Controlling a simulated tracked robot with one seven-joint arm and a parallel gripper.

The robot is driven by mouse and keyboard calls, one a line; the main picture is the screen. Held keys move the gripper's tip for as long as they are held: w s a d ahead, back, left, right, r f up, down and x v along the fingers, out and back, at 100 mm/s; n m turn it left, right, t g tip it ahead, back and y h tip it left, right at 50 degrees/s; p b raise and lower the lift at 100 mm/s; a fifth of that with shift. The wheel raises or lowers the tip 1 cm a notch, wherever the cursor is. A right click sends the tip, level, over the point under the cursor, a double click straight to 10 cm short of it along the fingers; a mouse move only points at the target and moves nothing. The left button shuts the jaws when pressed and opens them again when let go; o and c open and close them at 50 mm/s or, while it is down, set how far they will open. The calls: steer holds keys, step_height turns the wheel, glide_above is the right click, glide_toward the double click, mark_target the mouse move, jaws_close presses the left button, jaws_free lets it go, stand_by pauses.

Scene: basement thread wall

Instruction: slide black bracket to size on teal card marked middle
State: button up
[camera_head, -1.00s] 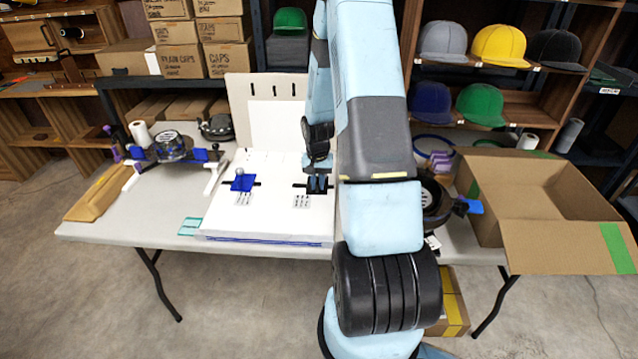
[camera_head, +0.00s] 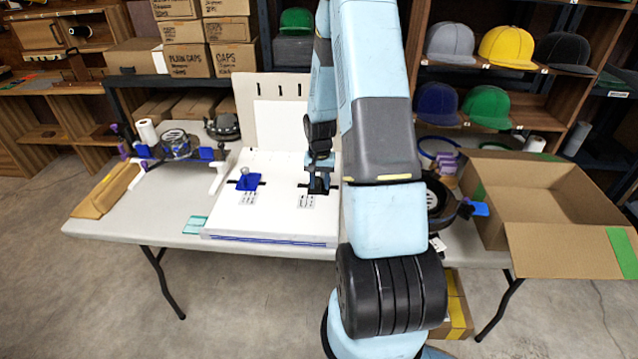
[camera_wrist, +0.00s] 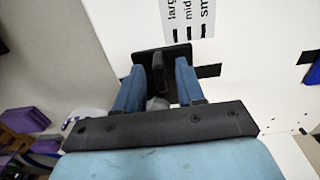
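The black bracket (camera_head: 317,187) sits in a slot on the white board (camera_head: 265,222). In the wrist view its dark plate and upright tab (camera_wrist: 159,72) show between my fingers. My gripper (camera_wrist: 160,66) is open, one blue finger on each side of the tab, with small gaps visible. In the head view my gripper (camera_head: 320,172) is down at the bracket and partly hides it. A printed size label (camera_wrist: 187,15) beside the bracket lists large, middle and small, the words partly cut off. The teal card (camera_head: 195,225) lies on the table left of the board; its writing is too small to read.
A blue bracket (camera_head: 248,181) sits in the board's left slot. A white upright panel (camera_head: 275,110) stands behind. A clamp-like device (camera_head: 180,148) and a brown package (camera_head: 105,190) are at left. An open cardboard box (camera_head: 540,200) is at right.

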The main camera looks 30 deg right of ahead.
step_height(320, 180, up, 13)
stand_by(0.5)
steer(key=shift+r, duration=0.1)
stand_by(0.3)
step_height(320, 180, up, 11)
steer(key=n+t, duration=0.1)
steer(key=n, duration=0.1)
glide_above(319, 181)
steer(key=s+a, duration=0.3)
steer(key=a, duration=0.2)
steer(key=s+a+r+n+t, duration=0.1)
steer(key=s+a+r+t, duration=0.1)
steer(key=s+a+r, duration=0.45)
steer(key=s+a+r+n+t, duration=0.1)
steer(key=s+a+r+n, duration=0.1)
steer(key=s+r, duration=0.3)
steer(key=s+a+r+n+t, duration=0.1)
steer(key=s+a+r, duration=0.2)
steer(key=s, duration=0.9)
step_height(319, 181, up, 3)
steer(key=shift+s+a+f+n+t, duration=0.2)
steer(key=shift+s+a+n+t, duration=0.1)
steer(key=shift+a+n, duration=0.1)
